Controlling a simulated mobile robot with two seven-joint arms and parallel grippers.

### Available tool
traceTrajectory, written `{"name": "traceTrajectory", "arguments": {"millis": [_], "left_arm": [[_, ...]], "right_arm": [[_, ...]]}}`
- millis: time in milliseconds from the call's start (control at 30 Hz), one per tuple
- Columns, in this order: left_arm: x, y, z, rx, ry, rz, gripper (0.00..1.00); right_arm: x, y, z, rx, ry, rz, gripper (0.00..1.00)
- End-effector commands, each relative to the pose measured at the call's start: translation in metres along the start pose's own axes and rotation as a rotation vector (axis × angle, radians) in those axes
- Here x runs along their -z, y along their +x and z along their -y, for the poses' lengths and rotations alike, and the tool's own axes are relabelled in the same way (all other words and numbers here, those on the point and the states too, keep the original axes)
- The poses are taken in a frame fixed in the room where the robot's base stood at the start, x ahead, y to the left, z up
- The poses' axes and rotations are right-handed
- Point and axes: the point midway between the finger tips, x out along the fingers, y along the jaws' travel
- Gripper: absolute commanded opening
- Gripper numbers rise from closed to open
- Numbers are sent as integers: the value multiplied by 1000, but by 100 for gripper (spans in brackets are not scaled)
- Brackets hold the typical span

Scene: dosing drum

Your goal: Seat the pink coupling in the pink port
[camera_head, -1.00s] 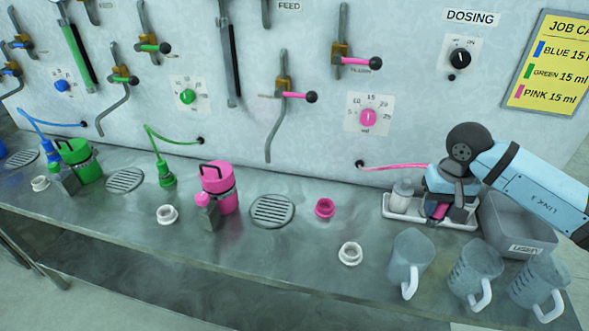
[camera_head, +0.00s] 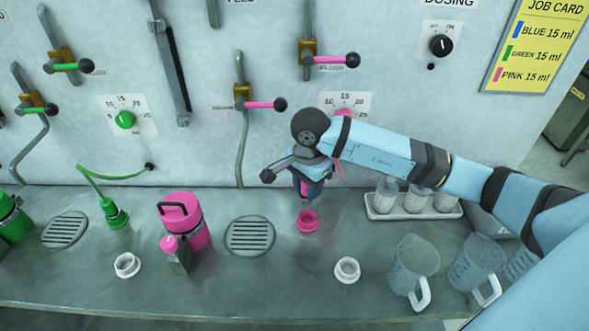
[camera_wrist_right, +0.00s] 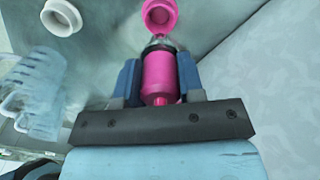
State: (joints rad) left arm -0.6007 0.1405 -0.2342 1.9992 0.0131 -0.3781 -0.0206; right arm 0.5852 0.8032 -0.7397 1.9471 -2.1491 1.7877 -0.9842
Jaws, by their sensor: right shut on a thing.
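The pink coupling (camera_wrist_right: 160,76) is between the two blue fingers of my right gripper (camera_wrist_right: 158,75), which is shut on it. In the head view my right gripper (camera_head: 308,186) hangs just above the pink port (camera_head: 307,221), and the coupling (camera_head: 304,188) is mostly hidden by the fingers. The pink port is an open ring on the bench and also shows in the right wrist view (camera_wrist_right: 160,13), just beyond the coupling's tip. The tip looks very near the port's rim; I cannot tell whether they touch. My left gripper is not in view.
A white port (camera_head: 347,269) and clear jugs (camera_head: 412,268) stand at right front. A white tray (camera_head: 380,213) with small jars is behind them. A pink canister (camera_head: 186,221) and a drain grate (camera_head: 250,237) are left of the port. The wall (camera_head: 205,150) rises close behind.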

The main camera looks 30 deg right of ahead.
Motion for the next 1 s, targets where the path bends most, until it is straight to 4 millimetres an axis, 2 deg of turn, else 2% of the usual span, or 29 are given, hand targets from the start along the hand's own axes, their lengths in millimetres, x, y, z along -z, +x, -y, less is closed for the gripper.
{"name": "traceTrajectory", "arguments": {"millis": [100,267,600,800,1000], "left_arm": [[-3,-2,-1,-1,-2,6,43],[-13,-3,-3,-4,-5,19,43],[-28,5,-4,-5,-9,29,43],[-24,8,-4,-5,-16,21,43],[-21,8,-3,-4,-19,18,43]], "right_arm": [[3,2,-5,0,72,-3,10],[4,7,-6,0,87,-4,10],[3,34,-5,0,85,-3,10],[4,47,-5,0,84,-3,10],[4,50,-5,1,83,-4,10]]}}
